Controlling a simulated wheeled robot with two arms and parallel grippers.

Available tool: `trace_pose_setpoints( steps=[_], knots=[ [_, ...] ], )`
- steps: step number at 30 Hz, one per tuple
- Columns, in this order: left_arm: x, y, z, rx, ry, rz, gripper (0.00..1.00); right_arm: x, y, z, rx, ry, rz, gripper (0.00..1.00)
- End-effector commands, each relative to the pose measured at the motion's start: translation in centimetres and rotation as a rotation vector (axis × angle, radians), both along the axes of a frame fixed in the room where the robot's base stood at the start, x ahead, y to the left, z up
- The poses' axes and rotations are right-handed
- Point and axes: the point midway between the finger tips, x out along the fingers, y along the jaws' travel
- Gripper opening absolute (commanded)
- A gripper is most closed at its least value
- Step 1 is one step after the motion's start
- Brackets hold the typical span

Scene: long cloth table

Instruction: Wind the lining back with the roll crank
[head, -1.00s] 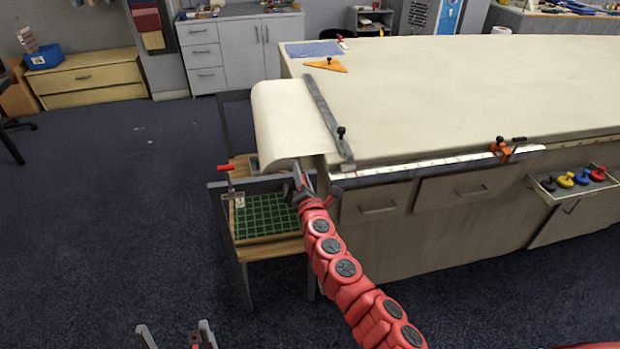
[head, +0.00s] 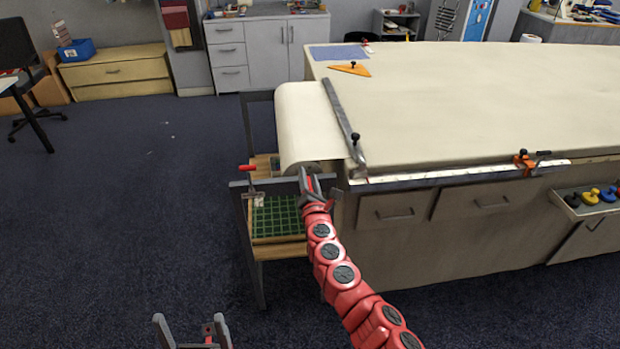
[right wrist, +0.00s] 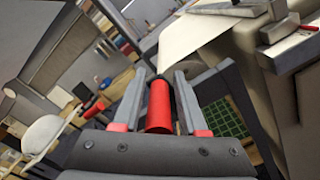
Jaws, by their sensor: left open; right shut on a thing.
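The cream lining (head: 300,120) curves down over the table's left end toward the stand (head: 262,272). The rolled part is mostly hidden behind it. My right gripper (head: 311,183) is at the stand's near right corner, just below the lining. In the right wrist view it is shut on a red cylindrical handle (right wrist: 158,106), which appears to be the roll crank's grip. The rest of the crank is hidden by the fingers. The lining also shows in the right wrist view (right wrist: 187,40). My left gripper (head: 191,330) is open and empty, low over the floor, away from the stand.
A grey bar (head: 342,118) with a black knob lies across the cloth near the table's left end. Another red handle (head: 248,168) sticks out at the stand's left, above a green gridded board (head: 275,218). An orange clamp (head: 524,163) sits on the front rail.

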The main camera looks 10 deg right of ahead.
Motion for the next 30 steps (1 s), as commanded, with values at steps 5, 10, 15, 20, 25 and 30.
trace_pose_setpoints(
  steps=[5, 10, 15, 20, 25, 30],
  knots=[
    [0.0, 0.0, -0.2, 0.000, 0.000, 0.000, 1.00, -0.3, 0.6, -1.4, 0.010, 0.021, 0.012, 0.46],
    [0.0, 0.0, -0.1, 0.000, 0.000, 0.000, 1.00, -0.2, 0.4, -1.1, 0.007, 0.016, 0.009, 0.57],
    [0.0, 0.0, -0.1, 0.000, 0.000, 0.000, 1.00, -0.1, 0.2, -0.7, 0.005, 0.010, 0.005, 0.57],
    [0.0, 0.0, -0.1, 0.000, 0.000, 0.000, 1.00, -0.1, 0.2, -0.5, 0.004, 0.008, 0.003, 0.57],
    [0.0, 0.0, 0.0, 0.000, 0.000, 0.000, 1.00, -0.1, 0.1, -0.4, 0.003, 0.007, 0.002, 0.57],
    [0.0, 0.0, 0.0, 0.000, 0.000, 0.000, 1.00, -0.3, 0.0, -0.3, 0.001, 0.004, 0.001, 0.57]
  ],
)
